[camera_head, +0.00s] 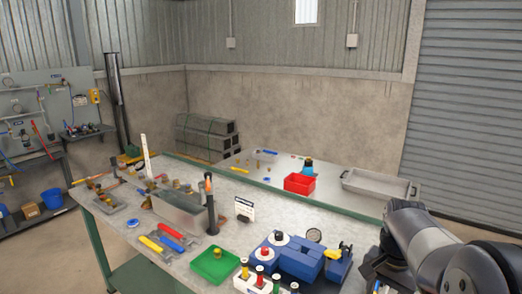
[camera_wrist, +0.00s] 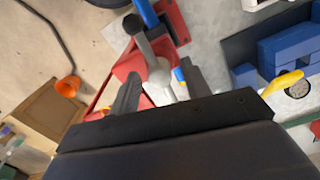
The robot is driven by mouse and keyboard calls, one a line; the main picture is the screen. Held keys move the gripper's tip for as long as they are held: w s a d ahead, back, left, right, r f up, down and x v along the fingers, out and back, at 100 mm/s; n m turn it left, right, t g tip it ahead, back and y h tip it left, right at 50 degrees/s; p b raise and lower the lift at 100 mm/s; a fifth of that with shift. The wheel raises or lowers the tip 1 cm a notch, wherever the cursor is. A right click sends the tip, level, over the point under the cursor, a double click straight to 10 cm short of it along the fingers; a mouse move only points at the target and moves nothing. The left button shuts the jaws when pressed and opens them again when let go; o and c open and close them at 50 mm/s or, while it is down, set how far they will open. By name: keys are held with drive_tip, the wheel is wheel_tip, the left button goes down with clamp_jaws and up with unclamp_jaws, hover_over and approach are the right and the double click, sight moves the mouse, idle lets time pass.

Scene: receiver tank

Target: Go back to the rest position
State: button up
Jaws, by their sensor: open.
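My gripper (camera_wrist: 162,88) shows in the wrist view with its two dark fingers apart. A red fixture (camera_wrist: 132,62) with a grey rounded metal part (camera_wrist: 152,66) and a blue bar (camera_wrist: 147,12) lies beyond the fingers. The grey part appears between them, but I cannot tell how far away it is. In the head view my arm comes in at the lower right, beside the workbench (camera_head: 290,222). The fingers cannot be made out clearly there.
A blue block (camera_head: 290,262) with a yellow-handled part (camera_head: 333,254) stands near my arm. A green tray (camera_head: 215,265), a red bin (camera_head: 300,183) and a grey tray (camera_head: 375,187) are on the benches. In the wrist view, an orange cone-shaped thing (camera_wrist: 68,87) lies left of the fingers.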

drive_tip(key=shift+r, duration=0.3)
wheel_tip(320, 180, up, 10)
wheel_tip(320, 180, down, 11)
drive_tip(key=shift+r, duration=0.1)
drive_tip(key=n+b, duration=0.1)
drive_tip(key=n, duration=0.5)
drive_tip(key=shift+b, duration=0.4)
drive_tip(key=n+b, duration=0.2)
drive_tip(key=n, duration=0.3)
drive_tip(key=shift+a, duration=0.1)
drive_tip(key=shift+r+n, duration=0.15)
drive_tip(key=shift+n, duration=0.45)
wheel_tip(320, 180, up, 10)
drive_tip(key=shift+r, duration=0.2)
